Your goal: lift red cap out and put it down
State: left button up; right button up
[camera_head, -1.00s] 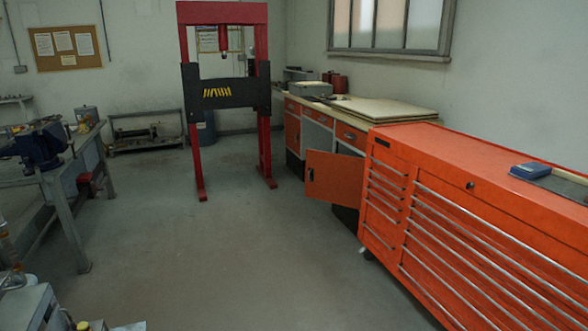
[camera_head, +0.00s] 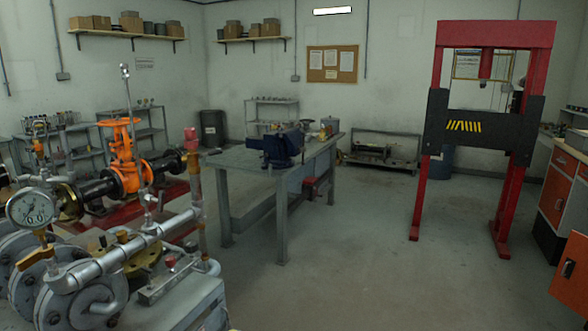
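A small red piece (camera_head: 190,134) tops a thin upright pipe on the pipe rig at the left. A smaller red piece (camera_head: 170,262) sits lower on the rig, near a metal bracket. I cannot tell which of them is the red cap. An orange gate valve (camera_head: 127,160) with a handwheel stands on the dark flanged pipe behind. A pressure gauge (camera_head: 32,208) is at the far left. Neither of my grippers is in view.
A grey workbench (camera_head: 250,157) with a blue vise (camera_head: 283,147) stands in the middle. A red press frame (camera_head: 418,190) stands at the right, with orange cabinets (camera_head: 556,198) at the right edge. The floor (camera_head: 370,260) between is clear.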

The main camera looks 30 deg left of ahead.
aim_at(190, 141)
jog(key=i+u, duration=0.25)
jog(key=u, duration=0.2)
jog(key=i+l+u, duration=0.1)
jog(key=u, duration=0.3)
jog(key=i+l+u, duration=0.2)
jog(key=u, duration=0.25)
jog(key=i+l+u, duration=0.25)
jog(key=u, duration=0.2)
jog(key=i+l+u, duration=0.1)
jog(key=l+u, duration=0.3)
jog(key=i+l+u, duration=0.1)
jog(key=u, duration=0.35)
jog(key=l, duration=0.1)
